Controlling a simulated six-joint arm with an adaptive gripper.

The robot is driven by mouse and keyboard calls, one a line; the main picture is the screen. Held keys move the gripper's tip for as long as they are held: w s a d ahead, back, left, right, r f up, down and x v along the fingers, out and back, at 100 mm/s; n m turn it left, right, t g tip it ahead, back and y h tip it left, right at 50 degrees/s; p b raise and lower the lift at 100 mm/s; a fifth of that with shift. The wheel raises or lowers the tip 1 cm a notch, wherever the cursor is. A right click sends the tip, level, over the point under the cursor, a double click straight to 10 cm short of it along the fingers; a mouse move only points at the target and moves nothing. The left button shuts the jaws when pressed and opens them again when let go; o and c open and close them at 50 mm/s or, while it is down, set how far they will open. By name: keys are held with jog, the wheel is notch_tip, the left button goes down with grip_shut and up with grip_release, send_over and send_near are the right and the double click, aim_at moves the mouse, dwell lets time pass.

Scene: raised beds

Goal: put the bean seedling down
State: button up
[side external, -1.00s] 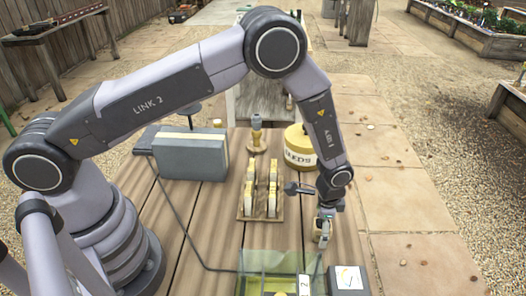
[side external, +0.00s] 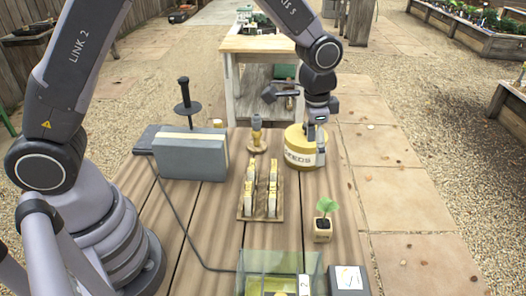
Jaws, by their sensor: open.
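The bean seedling (side external: 324,214), a green-leafed plant in a small tan square pot, stands upright on the plank table at the right, just behind the glass-walled box. My gripper (side external: 320,152) is open and apart from the seedling, farther back and higher in the picture. Its fingers overlap the right side of the yellow SEEDS tin in this view; I cannot tell whether they touch it.
The yellow SEEDS tin (side external: 300,148) stands behind the seedling. A wooden rack (side external: 245,214) with several upright pieces is left of it. The glass-walled box (side external: 247,262) and a dark box (side external: 349,281) are in front. A grey case (side external: 181,157) stands at left.

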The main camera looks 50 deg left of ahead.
jog(key=s+a+r+n+t, duration=0.1)
jog(key=s+a+r+n, duration=0.1)
jog(key=s+a+r, duration=0.5)
jog(key=s+a+r+n+t, duration=0.2)
jog(key=s+a+r, duration=0.25)
jog(key=r, duration=0.45)
jog(key=s+a+r+n, duration=0.1)
jog(key=s+a, duration=0.2)
jog(key=s, duration=0.4)
jog(key=s+a+r+n+t, duration=0.1)
jog(key=s+a+n, duration=0.1)
jog(key=s, duration=0.5)
jog(key=shift+a+r+t, duration=0.15)
jog(key=shift+a+t, duration=0.15)
jog(key=shift+a, duration=0.3)
